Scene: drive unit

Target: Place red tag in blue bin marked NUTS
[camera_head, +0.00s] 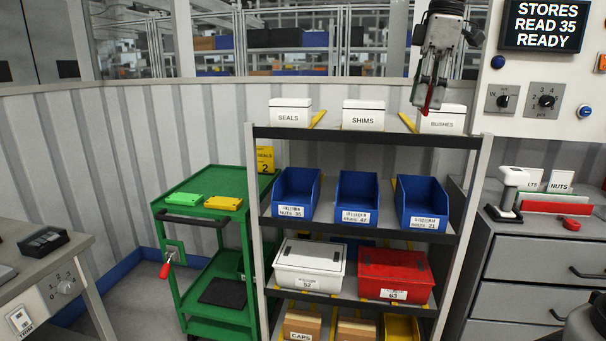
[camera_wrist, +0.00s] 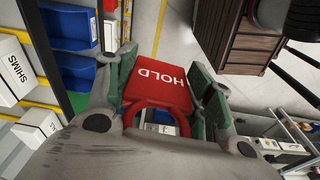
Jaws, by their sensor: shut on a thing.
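My gripper (camera_head: 430,92) is raised in front of the top shelf at the right, near the BUSHES box. It is shut on a red tag (camera_wrist: 158,88) marked HOLD, held between both fingers in the wrist view. In the head view only a thin red strip of the tag (camera_head: 428,99) shows. Three blue bins stand on the shelf below. The left bin (camera_head: 296,190) has a label that seems to read NUTS. The middle bin (camera_head: 356,193) and right bin (camera_head: 421,199) have labels too small to read surely. The bins look empty from here.
White boxes SEALS (camera_head: 290,113), SHIMS (camera_head: 363,115) and BUSHES (camera_head: 441,122) stand on the top shelf. A white case (camera_head: 310,262) and red case (camera_head: 394,272) sit below the bins. A green trolley (camera_head: 199,185) stands left; a drawer cabinet (camera_head: 540,255) stands right.

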